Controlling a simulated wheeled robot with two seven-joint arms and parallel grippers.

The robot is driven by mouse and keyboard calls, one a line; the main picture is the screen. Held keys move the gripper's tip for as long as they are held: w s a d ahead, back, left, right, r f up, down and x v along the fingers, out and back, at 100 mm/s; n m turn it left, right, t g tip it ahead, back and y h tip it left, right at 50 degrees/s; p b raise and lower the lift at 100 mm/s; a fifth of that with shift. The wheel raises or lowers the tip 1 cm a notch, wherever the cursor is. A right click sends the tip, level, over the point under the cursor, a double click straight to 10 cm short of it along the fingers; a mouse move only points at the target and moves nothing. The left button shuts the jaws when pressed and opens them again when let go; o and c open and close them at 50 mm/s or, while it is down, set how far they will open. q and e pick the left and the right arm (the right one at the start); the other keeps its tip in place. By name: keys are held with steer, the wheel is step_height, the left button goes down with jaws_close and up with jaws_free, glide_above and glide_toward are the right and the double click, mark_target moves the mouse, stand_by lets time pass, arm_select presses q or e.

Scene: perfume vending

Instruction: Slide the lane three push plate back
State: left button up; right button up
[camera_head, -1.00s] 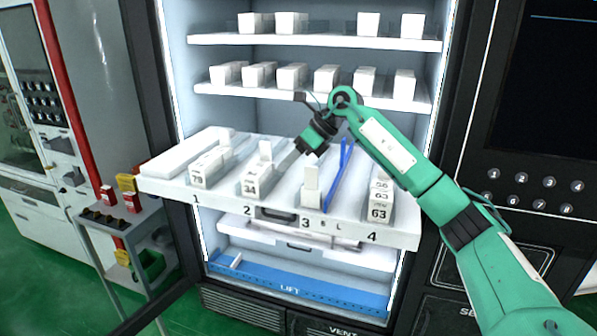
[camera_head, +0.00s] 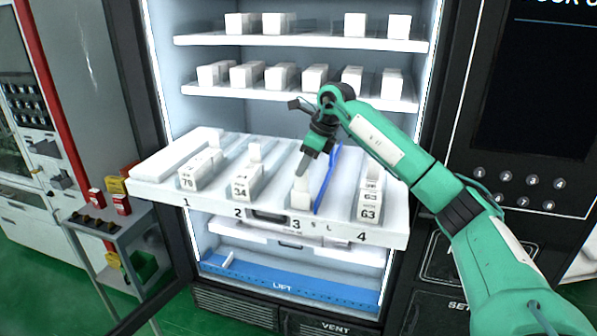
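The white pulled-out tray (camera_head: 275,217) has lanes numbered 1 to 4 along its front edge. In lane three a small white block (camera_head: 300,197) stands near the front, left of a blue divider (camera_head: 331,178). I cannot clearly tell the push plate from this white block. My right gripper (camera_head: 302,168) points down over lane three, with its tip just above or behind the block. Whether it touches is unclear. Its fingers look like one narrow shape, so their opening is not visible. My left gripper is out of view.
White boxes stand in lanes one (camera_head: 197,176), two (camera_head: 246,181) and four (camera_head: 370,198). Two shelves of white boxes (camera_head: 300,90) are above. A blue lift bar (camera_head: 285,288) lies below. A grey cart (camera_head: 110,232) stands at left.

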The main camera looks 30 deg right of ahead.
mark_target(299, 190)
steer(key=shift+p+x, duration=0.5)
steer(key=shift+x, duration=1.7)
steer(key=shift+c, duration=0.2)
jaws_close()
